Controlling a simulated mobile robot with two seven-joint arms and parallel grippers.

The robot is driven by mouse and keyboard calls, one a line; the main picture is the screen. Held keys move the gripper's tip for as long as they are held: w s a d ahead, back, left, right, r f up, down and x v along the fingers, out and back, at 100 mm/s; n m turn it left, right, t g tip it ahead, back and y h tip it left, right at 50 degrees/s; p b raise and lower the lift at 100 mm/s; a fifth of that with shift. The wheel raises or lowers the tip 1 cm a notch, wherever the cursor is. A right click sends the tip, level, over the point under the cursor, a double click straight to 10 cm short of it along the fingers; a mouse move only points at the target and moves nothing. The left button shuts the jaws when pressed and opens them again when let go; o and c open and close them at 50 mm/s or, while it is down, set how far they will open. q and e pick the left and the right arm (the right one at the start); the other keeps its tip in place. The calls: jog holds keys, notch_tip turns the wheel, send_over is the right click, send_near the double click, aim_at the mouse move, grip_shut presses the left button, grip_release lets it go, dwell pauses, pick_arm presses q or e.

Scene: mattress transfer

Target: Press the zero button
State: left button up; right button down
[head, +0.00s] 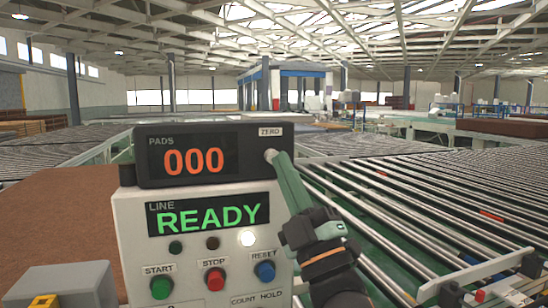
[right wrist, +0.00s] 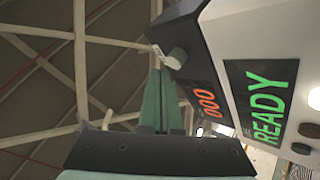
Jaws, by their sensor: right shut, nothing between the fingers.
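The zero button (head: 270,154) is a small pale knob at the right end of the dark counter box (head: 152,178), under the ZERO label (head: 270,132). The PADS display (head: 193,160) reads 000 in orange. My right gripper (head: 277,161) is shut and empty, its green fingertips at the button in the head view. In the right wrist view the button (right wrist: 177,58) stands out from the box face, just beyond and right of the fingertips (right wrist: 158,74). I cannot tell whether they touch. My left gripper is not in view.
Below the box, the white panel (head: 133,230) has a green LINE READY display (head: 210,214), a green START button (head: 161,287), a red STOP button (head: 215,279) and a blue RESET button (head: 265,270). A roller conveyor (head: 430,200) runs at the right.

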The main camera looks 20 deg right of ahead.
jog(key=shift+s+p, duration=0.4)
jog(key=shift+s, duration=2.1)
jog(key=shift+d, duration=0.1)
jog(key=w+d+f+m+g+h, duration=0.1)
jog(key=d+f+m+g+h, duration=0.15)
jog(key=f, duration=0.65)
jog(key=d+f+m+g+h, duration=0.1)
jog(key=f+m+g+h, duration=0.2)
jog(key=f, duration=0.7)
jog(key=w+d+f+m+g+h, duration=0.1)
jog(key=f+m+g, duration=0.3)
jog(key=f, duration=0.5)
jog(key=s+d+f+m+g, duration=0.1)
jog(key=s+f+m+g, duration=0.1)
jog(key=s+f+g, duration=0.75)
jog(key=s+d+f+m+g, duration=0.2)
jog(key=s+f+g, duration=0.2)
jog(key=s+f, duration=1.05)
jog(key=w+a+f+t+y, duration=0.1)
jog(key=w+a+f+t, duration=0.1)
jog(key=f, duration=0.3)
jog(key=w+a+f+t+y, duration=0.1)
jog(key=w+a+f+t, duration=0.2)
jog(key=f, duration=0.3)
jog(key=shift+f+t, duration=0.25)
jog(key=shift+t, duration=0.15)
jog(key=shift+n, duration=0.25)
